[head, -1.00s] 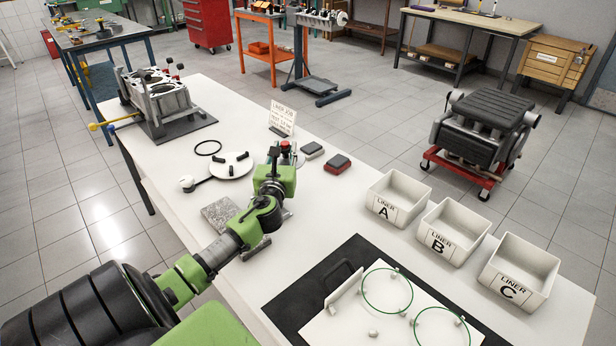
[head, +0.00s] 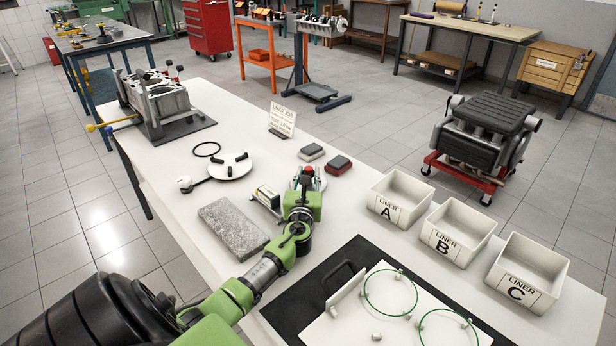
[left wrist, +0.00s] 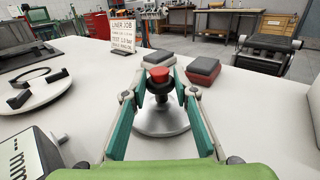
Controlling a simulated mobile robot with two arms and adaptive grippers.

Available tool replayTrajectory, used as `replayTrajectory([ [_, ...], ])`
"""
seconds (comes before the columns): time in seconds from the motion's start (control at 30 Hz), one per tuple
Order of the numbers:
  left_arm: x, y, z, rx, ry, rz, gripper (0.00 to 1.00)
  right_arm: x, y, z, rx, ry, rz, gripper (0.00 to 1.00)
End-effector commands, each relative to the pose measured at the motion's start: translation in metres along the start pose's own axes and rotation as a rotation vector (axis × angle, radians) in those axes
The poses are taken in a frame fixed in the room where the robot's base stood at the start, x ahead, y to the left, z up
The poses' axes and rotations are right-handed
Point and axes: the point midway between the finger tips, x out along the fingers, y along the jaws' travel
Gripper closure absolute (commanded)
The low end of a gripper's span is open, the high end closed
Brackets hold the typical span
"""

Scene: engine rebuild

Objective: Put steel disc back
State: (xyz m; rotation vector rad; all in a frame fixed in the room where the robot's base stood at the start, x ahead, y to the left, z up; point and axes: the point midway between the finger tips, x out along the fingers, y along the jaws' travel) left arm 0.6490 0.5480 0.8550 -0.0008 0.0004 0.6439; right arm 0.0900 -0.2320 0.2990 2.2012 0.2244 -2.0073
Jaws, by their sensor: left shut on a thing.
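The steel disc (left wrist: 162,118) has a black stem and a red knob (left wrist: 159,74). My left gripper (left wrist: 160,92) is shut on the stem under the knob, and the disc hangs below the fingers. In the head view the disc (head: 296,184) is partly hidden behind my left gripper (head: 304,186), over the white table (head: 345,217). I cannot tell whether the disc touches the table. My right gripper is not in view.
A grey stone block (head: 235,228) and a small display box (head: 267,197) lie left of the gripper. Behind are a white round plate (head: 232,170), a black ring (head: 207,148), a sign (head: 282,120) and two small blocks (head: 338,164). Bins (head: 399,196) stand right.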

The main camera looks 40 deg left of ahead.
Motion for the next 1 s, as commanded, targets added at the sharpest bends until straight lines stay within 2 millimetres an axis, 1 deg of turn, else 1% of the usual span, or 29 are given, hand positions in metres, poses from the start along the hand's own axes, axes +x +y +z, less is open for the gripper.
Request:
replayTrajectory([
  [0.03, 0.0, 0.0, 0.002, 0.0, -0.003, 0.0, 1.0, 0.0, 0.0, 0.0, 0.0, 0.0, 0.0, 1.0],
  [0.17, 0.0, 0.0, -0.003, 0.001, -0.002, 0.0, 1.0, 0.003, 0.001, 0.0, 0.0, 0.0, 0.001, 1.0],
  [0.2, 0.0, 0.0, -0.002, 0.001, 0.0, 0.0, 0.63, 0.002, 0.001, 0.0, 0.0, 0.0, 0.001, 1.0],
  [0.23, 0.0, 0.0, -0.002, 0.001, 0.0, 0.0, 0.57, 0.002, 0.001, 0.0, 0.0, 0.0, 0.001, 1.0],
  [0.53, 0.0, 0.0, -0.002, 0.0, 0.0, 0.0, 0.57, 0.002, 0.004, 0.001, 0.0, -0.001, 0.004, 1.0],
  [0.67, -0.002, 0.0, 0.001, 0.0, 0.001, 0.0, 0.57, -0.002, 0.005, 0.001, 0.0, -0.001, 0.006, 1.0],
  [0.77, -0.014, 0.0, 0.0, 0.001, 0.002, -0.001, 0.57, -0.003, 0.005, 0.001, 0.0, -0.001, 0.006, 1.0],
  [0.87, -0.032, 0.0, 0.0, 0.001, 0.003, -0.003, 0.57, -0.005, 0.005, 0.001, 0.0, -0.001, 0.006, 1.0],
  [1.0, -0.062, 0.0, 0.0, 0.0, 0.002, -0.002, 0.57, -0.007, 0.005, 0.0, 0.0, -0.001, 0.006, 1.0],
])
